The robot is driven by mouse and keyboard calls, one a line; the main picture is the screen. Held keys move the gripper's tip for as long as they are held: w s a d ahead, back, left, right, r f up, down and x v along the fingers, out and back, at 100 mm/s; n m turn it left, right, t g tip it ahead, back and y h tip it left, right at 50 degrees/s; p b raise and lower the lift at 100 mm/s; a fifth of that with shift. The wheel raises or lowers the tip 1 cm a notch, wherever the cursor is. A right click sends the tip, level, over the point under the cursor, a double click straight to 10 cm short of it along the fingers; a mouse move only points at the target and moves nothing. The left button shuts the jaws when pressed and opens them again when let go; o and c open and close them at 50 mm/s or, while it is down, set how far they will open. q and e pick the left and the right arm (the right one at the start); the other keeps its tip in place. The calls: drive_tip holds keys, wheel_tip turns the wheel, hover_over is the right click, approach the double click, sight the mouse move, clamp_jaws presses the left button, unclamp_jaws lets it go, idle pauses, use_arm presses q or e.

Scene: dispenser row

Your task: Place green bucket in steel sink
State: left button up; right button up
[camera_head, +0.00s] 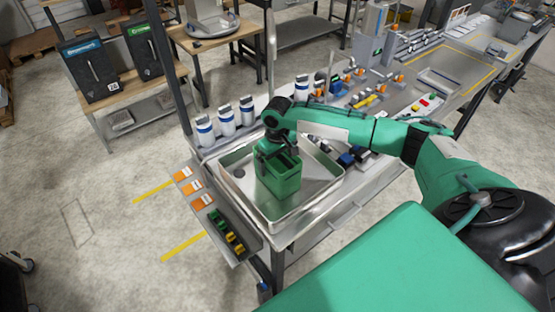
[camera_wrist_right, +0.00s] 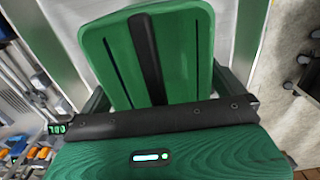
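The green bucket (camera_head: 279,178) is a boxy green container in the middle of the head view. It appears within the walls of the steel sink (camera_head: 323,208); I cannot tell whether its base touches the sink floor. My right gripper (camera_head: 272,150) is at the top of the bucket, coming down from above. In the right wrist view the bucket (camera_wrist_right: 190,50) fills the space between the dark fingers, with a dark bar down its middle. The fingers lie against its two sides, so the gripper looks shut on it. My left gripper is out of view.
White bottles (camera_head: 226,120) line the sink's back edge. A rack with small yellow and green parts (camera_head: 227,233) hangs at the sink's left. Blue and black items (camera_head: 353,155) stand right of the sink. Two dispensers (camera_head: 90,68) stand on a wooden table at back left.

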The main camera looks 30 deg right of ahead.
wheel_tip(320, 180, up, 12)
drive_tip(key=b, duration=0.4)
drive_tip(key=shift+w+f, duration=0.1)
drive_tip(key=shift+f, duration=0.1)
drive_tip(key=shift+r, duration=0.35)
drive_tip(key=shift+f, duration=0.1)
